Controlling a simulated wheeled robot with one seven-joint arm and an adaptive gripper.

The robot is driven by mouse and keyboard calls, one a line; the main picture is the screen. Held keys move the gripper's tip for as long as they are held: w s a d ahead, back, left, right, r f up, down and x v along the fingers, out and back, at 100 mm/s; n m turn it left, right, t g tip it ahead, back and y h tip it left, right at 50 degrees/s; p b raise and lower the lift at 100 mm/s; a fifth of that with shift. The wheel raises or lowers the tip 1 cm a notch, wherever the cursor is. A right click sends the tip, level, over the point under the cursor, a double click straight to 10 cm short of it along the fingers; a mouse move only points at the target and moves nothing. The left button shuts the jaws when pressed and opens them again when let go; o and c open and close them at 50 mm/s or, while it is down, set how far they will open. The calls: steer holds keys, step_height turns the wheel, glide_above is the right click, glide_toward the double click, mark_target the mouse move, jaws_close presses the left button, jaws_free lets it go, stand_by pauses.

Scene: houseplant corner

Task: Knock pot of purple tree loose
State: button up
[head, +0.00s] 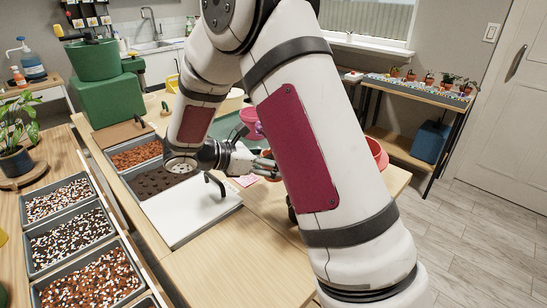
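My gripper (262,168) is in the middle of the head view, low over the wooden worktable (205,272) and pointing right. My forearm covers the area just beyond its fingertips. Its fingers are small and partly hidden, so I cannot tell whether they are open or shut. A pink pot or bowl (250,117) stands behind the gripper, with a bit of purple beside it. I cannot tell whether this is the purple tree. A red rim shows by the fingertips, mostly hidden by my arm.
A red bowl (377,152) shows right of my arm. Bins of pebbles (85,240) line the left bench. Small potted plants (428,78) stand on a back shelf.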

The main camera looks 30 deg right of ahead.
stand_by(0.4)
step_height(320, 180, down, 5)
steer(key=b, duration=0.2)
steer(key=shift+s+b, duration=0.1)
steer(key=shift+b, duration=0.3)
steer(key=shift+r+p, duration=0.4)
steer(key=shift+r+p, duration=0.85)
steer(key=shift+r, duration=0.3)
steer(key=shift+f, duration=0.1)
